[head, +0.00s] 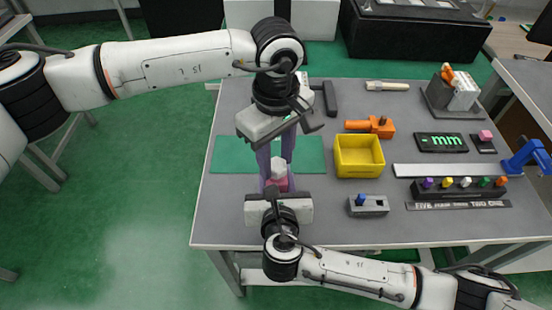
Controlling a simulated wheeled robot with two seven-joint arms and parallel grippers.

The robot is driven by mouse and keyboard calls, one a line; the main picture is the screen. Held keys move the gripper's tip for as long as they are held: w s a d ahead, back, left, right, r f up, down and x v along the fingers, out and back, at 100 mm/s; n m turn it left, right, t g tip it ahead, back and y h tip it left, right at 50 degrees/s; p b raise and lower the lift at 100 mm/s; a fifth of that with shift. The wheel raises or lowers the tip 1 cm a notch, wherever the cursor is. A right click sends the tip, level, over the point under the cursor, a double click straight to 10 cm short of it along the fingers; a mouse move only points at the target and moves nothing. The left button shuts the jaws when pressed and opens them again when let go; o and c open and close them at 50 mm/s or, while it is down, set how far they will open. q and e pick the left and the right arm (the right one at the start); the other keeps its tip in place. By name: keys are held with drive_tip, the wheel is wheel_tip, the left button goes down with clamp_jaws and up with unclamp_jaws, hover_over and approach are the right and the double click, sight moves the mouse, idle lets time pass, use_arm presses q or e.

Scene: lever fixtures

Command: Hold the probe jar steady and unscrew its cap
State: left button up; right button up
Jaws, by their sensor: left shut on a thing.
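The probe jar (281,184) is a small pink body with a whitish cap (278,166), standing near the front left of the table. My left gripper (276,163) reaches down from above with its purple fingers on either side of the cap and is shut on it. My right gripper (277,186) comes from the front edge, with its fingers around the jar's lower part. The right gripper's own body hides much of its fingers and the jar's base, so its grip is unclear.
A green mat (232,155) lies under the grippers. To the right are a yellow bin (359,157), a grey block with a blue knob (368,206), an orange tool (371,127) and a row of colored knobs (459,188). A dark bar (330,98) lies behind.

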sight(276, 164)
use_arm(q)
drive_tip(key=shift+r, duration=0.15)
drive_tip(key=shift+r, duration=1.45)
use_arm(e)
drive_tip(key=o, duration=1.4)
drive_tip(key=shift+c, duration=0.2)
drive_tip(key=v, duration=1.2)
use_arm(q)
drive_tip(key=shift+f, duration=0.1)
use_arm(e)
drive_tip(key=shift+s+f, duration=0.1)
drive_tip(key=shift+s, duration=0.05)
